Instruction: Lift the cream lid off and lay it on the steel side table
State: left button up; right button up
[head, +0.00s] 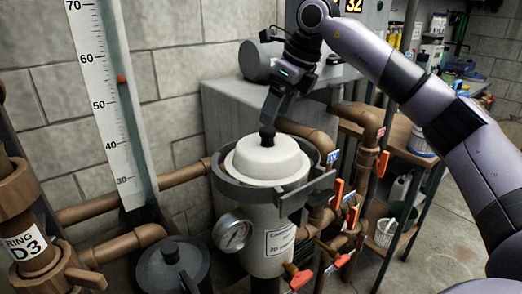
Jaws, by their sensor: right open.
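The cream lid (267,158) is a domed disc with a dark knob (267,138) on top. It sits level inside the dark grey rim (232,187) of a pale canister (262,225). My right gripper (270,119) points down from above, open, with its fingertips right at the knob. I cannot tell whether they straddle it or stop just above it. My left gripper is not in view. I cannot make out a steel side table for sure; a grey metal block (225,112) stands behind the canister.
Brown pipes with red-handled valves (337,190) crowd the canister's right side. A pressure gauge (233,232) sticks out at its front left. A dark lidded pot (172,270) stands at the lower left. A cluttered wooden shelf (400,140) is at right, with open floor in front.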

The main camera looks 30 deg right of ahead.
aim_at(268, 130)
jog(key=x, duration=0.6)
jog(key=shift+s+a+f+p, duration=0.1)
jog(key=shift+s+a+p, duration=0.1)
jog(key=shift+p, duration=0.1)
grip_shut()
